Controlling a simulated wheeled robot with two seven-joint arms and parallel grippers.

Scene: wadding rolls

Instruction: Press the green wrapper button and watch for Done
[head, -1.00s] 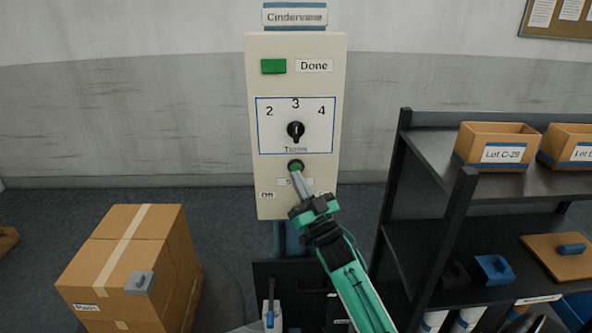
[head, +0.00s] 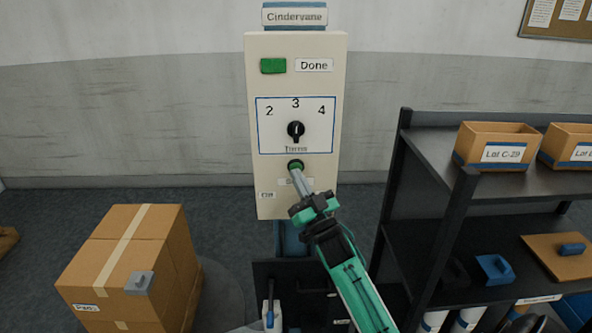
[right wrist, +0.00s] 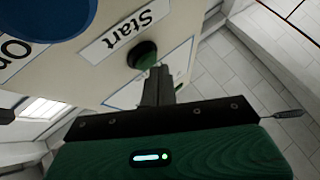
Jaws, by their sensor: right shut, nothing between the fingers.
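The pale control panel (head: 260,185) stands upright in front of me in the head view. Its green button (head: 295,164) is below the dial and also shows in the right wrist view (right wrist: 143,54), beside the "Start" label. My right gripper (head: 298,176) is shut and empty. Its fingertips (right wrist: 157,72) are at the button's lower edge; whether they touch or press it I cannot tell. The green Done lamp (head: 273,66) is at the panel's top left beside the "Done" label (head: 314,65); I cannot tell whether it is lit. My left gripper is out of view.
The dial (head: 295,130) points to 3. A taped cardboard box (head: 130,255) stands at the lower left. A dark shelf rack (head: 440,150) with labelled bins (head: 495,146) stands close on the right of my right arm. Open floor lies left of the panel.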

